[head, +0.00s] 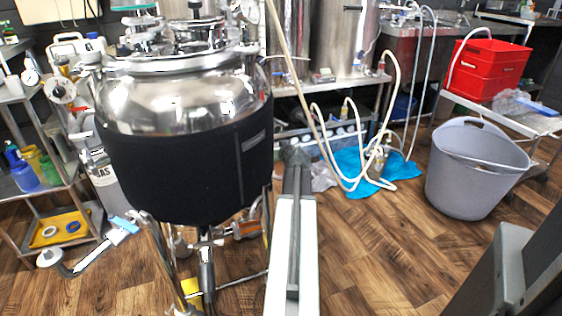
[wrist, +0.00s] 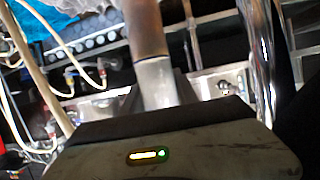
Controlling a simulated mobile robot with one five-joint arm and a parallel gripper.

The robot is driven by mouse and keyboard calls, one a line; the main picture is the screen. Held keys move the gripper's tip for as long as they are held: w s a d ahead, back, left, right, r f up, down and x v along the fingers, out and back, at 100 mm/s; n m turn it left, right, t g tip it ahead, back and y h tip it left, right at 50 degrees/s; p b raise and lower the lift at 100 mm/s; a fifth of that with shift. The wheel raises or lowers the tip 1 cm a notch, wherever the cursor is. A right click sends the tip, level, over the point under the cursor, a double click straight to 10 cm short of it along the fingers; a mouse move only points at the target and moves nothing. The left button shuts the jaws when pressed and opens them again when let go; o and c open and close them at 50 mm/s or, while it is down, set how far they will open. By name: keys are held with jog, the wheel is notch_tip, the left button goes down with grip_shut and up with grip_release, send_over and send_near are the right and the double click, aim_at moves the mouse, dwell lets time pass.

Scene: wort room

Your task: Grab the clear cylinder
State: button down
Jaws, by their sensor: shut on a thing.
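In the wrist view, my gripper (wrist: 158,95) is shut on a clear cylinder (wrist: 156,72). The cylinder rises from behind the dark front edge of the gripper body, tilted slightly left. Its lower part looks pale and see-through, its upper part brownish. Its lower end is hidden by the gripper body, and its top runs out of the picture. In the head view, my arm reaches forward beside the jacketed tank; I cannot make out the fingers or the cylinder there.
A steel tank in a black jacket (head: 190,170) stands close left of my arm. A grey tub (head: 470,180) and a red crate (head: 488,75) are at the right. Pale hoses (head: 340,165) and a blue sheet (head: 350,185) lie ahead.

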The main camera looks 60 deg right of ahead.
jog(key=s+d+r+p, duration=0.3)
jog(key=s+d, duration=0.7)
jog(key=d, duration=0.4)
jog(key=shift+s+d+r, duration=0.25)
jog(key=shift+s, duration=0.1)
dwell(0.6)
jog(key=shift+p, duration=0.35)
